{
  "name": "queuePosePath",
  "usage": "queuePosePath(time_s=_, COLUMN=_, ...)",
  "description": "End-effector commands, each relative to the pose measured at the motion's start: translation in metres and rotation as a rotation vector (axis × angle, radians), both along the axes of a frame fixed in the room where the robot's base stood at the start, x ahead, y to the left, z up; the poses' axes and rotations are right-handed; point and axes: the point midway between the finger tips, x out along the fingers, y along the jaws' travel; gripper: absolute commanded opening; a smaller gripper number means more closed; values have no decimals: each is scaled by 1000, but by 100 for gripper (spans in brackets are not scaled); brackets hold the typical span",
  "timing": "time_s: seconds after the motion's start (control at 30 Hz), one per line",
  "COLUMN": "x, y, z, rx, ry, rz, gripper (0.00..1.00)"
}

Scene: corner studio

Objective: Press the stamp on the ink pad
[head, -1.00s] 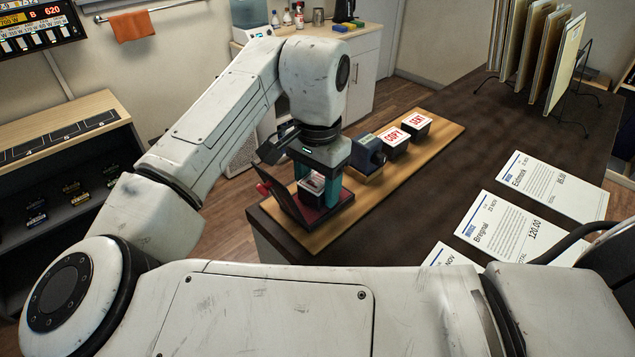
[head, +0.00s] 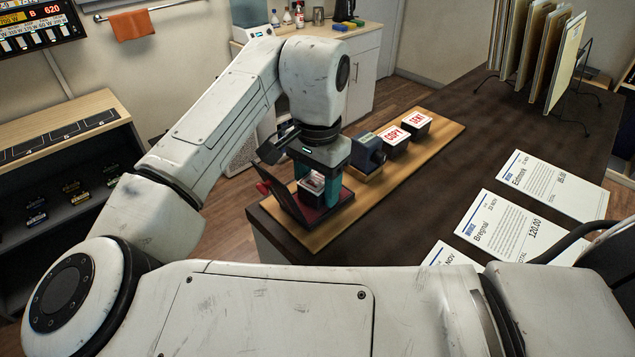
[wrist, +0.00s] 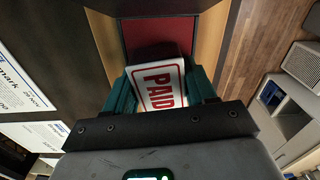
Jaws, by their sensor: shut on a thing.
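My gripper (head: 316,191) is shut on the PAID stamp (head: 313,184), holding it upright between its teal fingers. The wrist view shows the white top of the stamp (wrist: 160,84) with red PAID lettering, sitting slightly turned between the fingers. The ink pad (head: 337,208) is a dark red open case at the near end of the wooden board, its lid (head: 284,202) raised on the left. The stamp is low over the pad, but its underside is hidden, so I cannot tell whether it touches. Red of the ink pad case (wrist: 152,38) shows beyond the stamp in the wrist view.
The COPY stamp (head: 393,136) and SENT stamp (head: 416,121) stand farther along the wooden board (head: 447,130), beyond a blue-grey device (head: 367,152). Invoices (head: 500,228) lie on the dark desk to the right. A rack of folders (head: 540,55) stands at the back.

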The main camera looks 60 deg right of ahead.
Motion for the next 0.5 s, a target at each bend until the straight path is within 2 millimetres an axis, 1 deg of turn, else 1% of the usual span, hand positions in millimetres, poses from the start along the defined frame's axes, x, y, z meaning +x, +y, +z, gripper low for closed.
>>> queuePosePath(time_s=0.17, x=0, y=0, z=6, rx=1, ry=1, rz=0, gripper=24)
queuePosePath(time_s=0.5, x=0, y=0, z=31, rx=-1, ry=0, rz=0, gripper=24)
